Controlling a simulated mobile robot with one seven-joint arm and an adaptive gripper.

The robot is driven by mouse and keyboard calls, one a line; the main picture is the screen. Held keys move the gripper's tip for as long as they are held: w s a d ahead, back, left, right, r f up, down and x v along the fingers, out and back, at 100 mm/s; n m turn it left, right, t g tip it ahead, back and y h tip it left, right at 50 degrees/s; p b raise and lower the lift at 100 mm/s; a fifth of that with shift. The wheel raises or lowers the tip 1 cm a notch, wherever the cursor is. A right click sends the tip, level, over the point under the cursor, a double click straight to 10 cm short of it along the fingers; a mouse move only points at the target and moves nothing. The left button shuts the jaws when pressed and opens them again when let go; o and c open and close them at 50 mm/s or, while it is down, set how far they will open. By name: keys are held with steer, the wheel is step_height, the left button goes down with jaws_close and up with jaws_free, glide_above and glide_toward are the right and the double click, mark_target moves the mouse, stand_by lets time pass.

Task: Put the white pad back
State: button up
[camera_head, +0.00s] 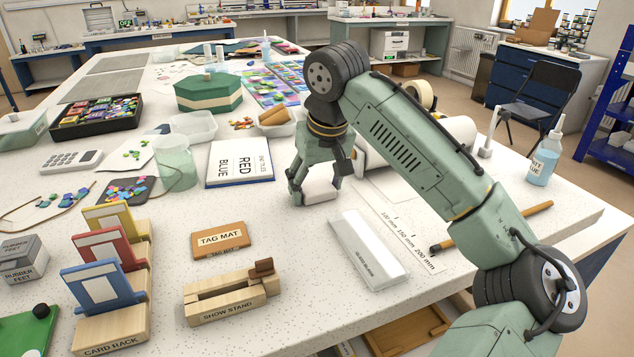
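A small white block, which looks like the white pad (319,190), is at the middle of the speckled white table. My gripper (316,192) points down over it, with one finger at its left side and one at its right. The block fills most of the gap between the fingers. I cannot tell whether the fingers press on it, or whether it rests on the table or just above it. Its top is partly hidden by my gripper.
A tag mat (221,240), a show stand (229,297) and a card rack (112,322) with coloured frames stand front left. A white tray (369,249) lies front right. A book (240,163) and a clear bin (194,126) lie left of my gripper. Table is bare around (290,235).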

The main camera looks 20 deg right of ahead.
steer(key=shift+o, duration=1.1)
steer(key=shift+r, duration=0.2)
steer(key=v, duration=1.2)
